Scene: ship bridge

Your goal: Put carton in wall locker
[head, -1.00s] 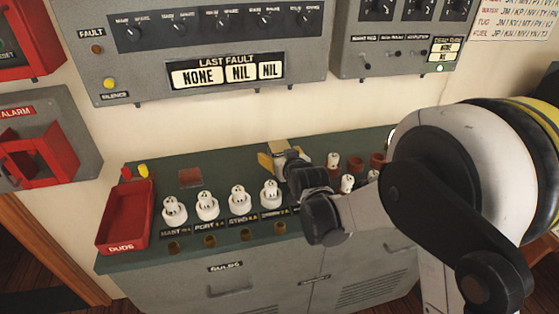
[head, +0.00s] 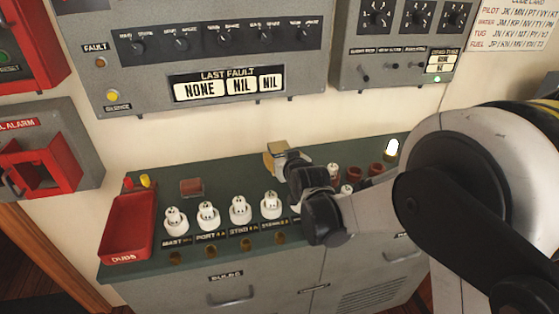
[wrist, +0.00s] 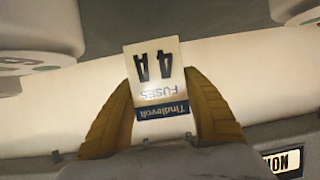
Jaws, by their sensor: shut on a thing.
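The carton (wrist: 157,82) is a small pale box with a dark blue band, marked 4A FUSES and Tindlevolt. In the wrist view it sits between the two yellow-brown fingers of my gripper (wrist: 160,95), which is shut on it. In the head view my gripper (head: 277,157) is above the back part of the green counter top; the carton is hard to make out there. No wall locker can be clearly identified in either view.
The green-topped cabinet (head: 240,259) carries a red DUDS tray (head: 128,228), several white fuse holders (head: 240,210) and a dark red block (head: 192,187). Grey panels (head: 300,118) and a red alarm box (head: 45,165) are on the wall.

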